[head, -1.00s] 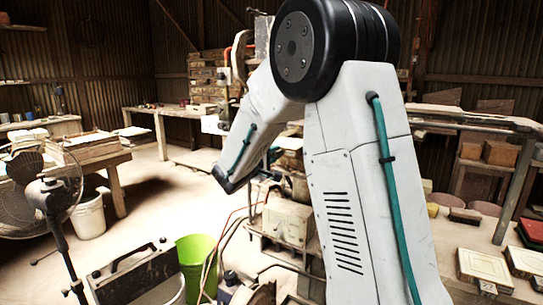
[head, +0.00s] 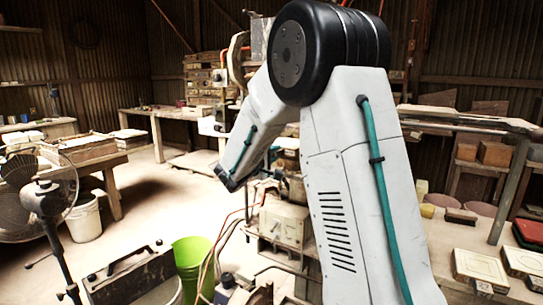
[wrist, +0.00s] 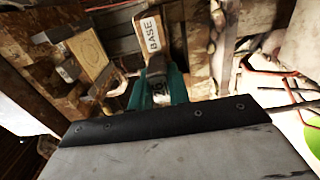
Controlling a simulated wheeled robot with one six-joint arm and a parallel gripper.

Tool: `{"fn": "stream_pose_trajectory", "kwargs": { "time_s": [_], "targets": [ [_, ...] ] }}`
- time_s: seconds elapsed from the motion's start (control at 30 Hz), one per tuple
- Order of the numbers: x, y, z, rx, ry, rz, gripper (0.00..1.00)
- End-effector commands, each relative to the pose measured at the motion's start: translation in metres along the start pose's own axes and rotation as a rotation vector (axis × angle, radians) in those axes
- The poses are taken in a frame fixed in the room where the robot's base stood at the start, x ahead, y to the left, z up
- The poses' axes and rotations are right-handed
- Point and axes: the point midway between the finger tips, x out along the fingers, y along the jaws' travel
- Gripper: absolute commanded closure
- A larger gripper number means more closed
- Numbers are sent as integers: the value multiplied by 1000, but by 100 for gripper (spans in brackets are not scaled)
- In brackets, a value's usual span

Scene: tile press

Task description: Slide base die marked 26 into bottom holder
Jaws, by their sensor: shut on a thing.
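In the wrist view, my gripper (wrist: 157,88) shows its teal fingers just beyond the dark wrist edge. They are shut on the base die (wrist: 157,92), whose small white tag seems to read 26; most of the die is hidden. Just beyond it is a wooden piece with a white BASE label (wrist: 152,36); whether it is part of the die or of the bottom holder, I cannot tell. In the head view my gripper is out of sight, and the bottom holder cannot be made out.
A wooden piece with a yellowish plate (wrist: 90,55) is at upper left in the wrist view. In the head view, two pale tagged blocks (head: 481,268) lie on the right bench. A green bucket (head: 192,262) and fan (head: 38,197) stand at left.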

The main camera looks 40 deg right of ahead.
Motion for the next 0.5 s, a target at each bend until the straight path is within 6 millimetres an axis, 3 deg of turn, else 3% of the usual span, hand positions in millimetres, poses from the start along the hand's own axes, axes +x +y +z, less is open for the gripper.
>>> {"fn": "stream_pose_trajectory", "kwargs": {
  "time_s": [0.5],
  "targets": [
    [8,1,0,1,0,3,100]
  ]
}}
